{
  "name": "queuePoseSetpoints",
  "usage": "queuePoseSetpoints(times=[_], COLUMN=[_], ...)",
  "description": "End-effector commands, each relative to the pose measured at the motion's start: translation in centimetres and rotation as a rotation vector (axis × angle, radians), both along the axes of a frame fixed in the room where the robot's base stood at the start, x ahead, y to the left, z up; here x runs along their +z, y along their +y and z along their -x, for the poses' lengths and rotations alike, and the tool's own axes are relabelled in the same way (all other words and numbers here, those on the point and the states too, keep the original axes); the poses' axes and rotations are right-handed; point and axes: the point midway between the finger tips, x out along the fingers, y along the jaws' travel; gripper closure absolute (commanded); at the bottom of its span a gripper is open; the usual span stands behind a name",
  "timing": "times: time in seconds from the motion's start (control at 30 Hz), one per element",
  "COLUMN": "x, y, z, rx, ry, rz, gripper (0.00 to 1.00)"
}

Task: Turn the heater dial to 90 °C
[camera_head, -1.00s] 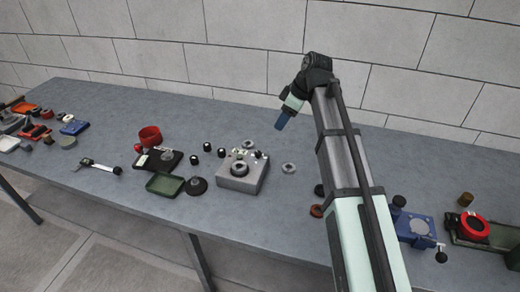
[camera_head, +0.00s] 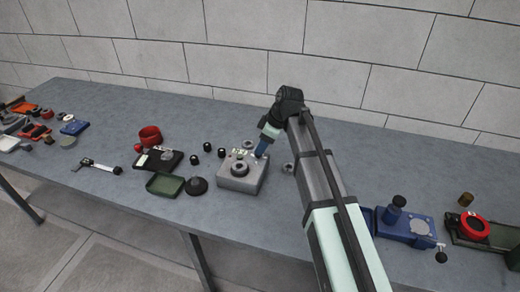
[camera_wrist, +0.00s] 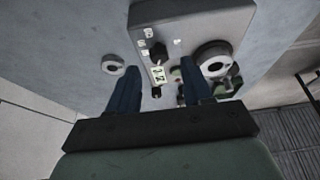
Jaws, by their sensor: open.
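The heater is a grey box (camera_head: 240,185) on the bench, with a round grey ring on top. In the wrist view its grey panel (camera_wrist: 190,18) carries a black knob (camera_wrist: 157,52), which looks like the dial, with small white labels beside it. The labels are too small to read. My gripper (camera_head: 261,153) is over the box's back right part, pointing down. In the wrist view my gripper (camera_wrist: 160,92) is open, its two blue fingers spread, with the knob ahead between them. No contact with the knob shows. In the head view my gripper hides the knob.
A blue device (camera_head: 408,226) stands right of my arm. Bare bench lies behind.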

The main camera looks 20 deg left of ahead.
Motion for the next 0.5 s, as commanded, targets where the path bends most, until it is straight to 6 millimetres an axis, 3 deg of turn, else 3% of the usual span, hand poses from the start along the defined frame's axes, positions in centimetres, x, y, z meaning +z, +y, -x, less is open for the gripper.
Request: queuePoseSetpoints(times=[0.2, 0.5], x=[-2.1, -2.9], y=[0.9, 1.2], z=[0.0, 0.0], rx=[-0.001, 0.0], ry=[0.0, -0.001], rz=[0.0, 0.0], gripper=[0.5, 0.5])
